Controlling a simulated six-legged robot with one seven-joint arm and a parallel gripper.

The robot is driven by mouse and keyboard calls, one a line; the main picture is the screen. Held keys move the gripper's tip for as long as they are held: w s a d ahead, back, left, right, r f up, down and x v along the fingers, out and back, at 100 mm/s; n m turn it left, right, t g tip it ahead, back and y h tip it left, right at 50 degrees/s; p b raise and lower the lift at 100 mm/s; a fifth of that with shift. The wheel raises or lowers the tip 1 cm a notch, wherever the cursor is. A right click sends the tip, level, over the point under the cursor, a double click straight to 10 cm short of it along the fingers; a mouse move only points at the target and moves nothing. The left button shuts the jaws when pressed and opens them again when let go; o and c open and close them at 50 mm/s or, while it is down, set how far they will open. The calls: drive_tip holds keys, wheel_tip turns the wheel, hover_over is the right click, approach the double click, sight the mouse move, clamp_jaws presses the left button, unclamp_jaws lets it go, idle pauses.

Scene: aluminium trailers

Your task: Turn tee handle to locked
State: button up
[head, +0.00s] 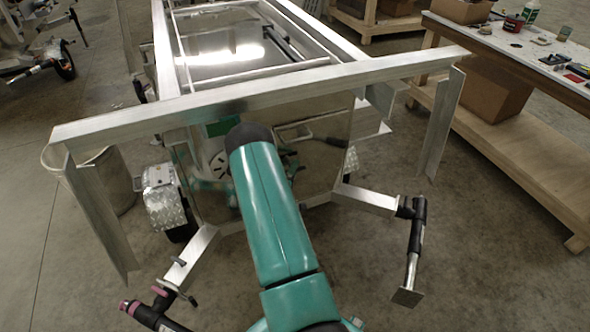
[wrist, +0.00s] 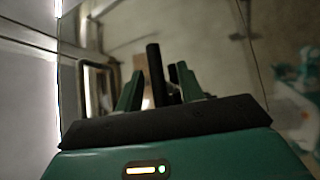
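In the wrist view my gripper (wrist: 158,88) has its two green fingers spread apart. A dark round bar, apparently the tee handle (wrist: 154,72), stands upright in the picture between them. A gap shows between the bar and the left finger; whether the right finger touches it I cannot tell. Its mount and its lock position are hidden or too blurred to read. In the head view my green arm reaches to the front panel (head: 318,168) of the aluminium trailer and covers most of the handle area and the gripper.
A trailer crossbar (head: 270,95) passes above my arm. A jack (head: 415,245) stands at right. A wooden workbench (head: 530,170) with tools is further right. Open concrete floor lies at left.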

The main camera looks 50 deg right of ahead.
clamp_jaws()
drive_tip(key=shift+r+m, duration=0.1)
drive_tip(key=shift+m, duration=0.2)
drive_tip(key=m+y, duration=0.2)
drive_tip(key=shift+w+r+g+y, duration=0.1)
drive_tip(key=shift+g+y, duration=0.2)
drive_tip(key=shift+g, duration=0.1)
drive_tip(key=m+y, duration=0.2)
drive_tip(key=y, duration=0.1)
drive_tip(key=shift+m, duration=0.4)
drive_tip(key=m+y, duration=0.1)
drive_tip(key=y, duration=0.1)
drive_tip(key=m+t+y, duration=0.1)
drive_tip(key=y, duration=0.1)
drive_tip(key=shift+s+d+m+t+y, duration=0.2)
drive_tip(key=shift+m+t+y, duration=0.1)
drive_tip(key=shift+m+y, duration=0.1)
drive_tip(key=shift+a+m+t+y, duration=0.1)
drive_tip(key=shift+m+t+y, duration=0.5)
drive_tip(key=shift+y, duration=0.5)
drive_tip(key=shift+w, duration=0.1)
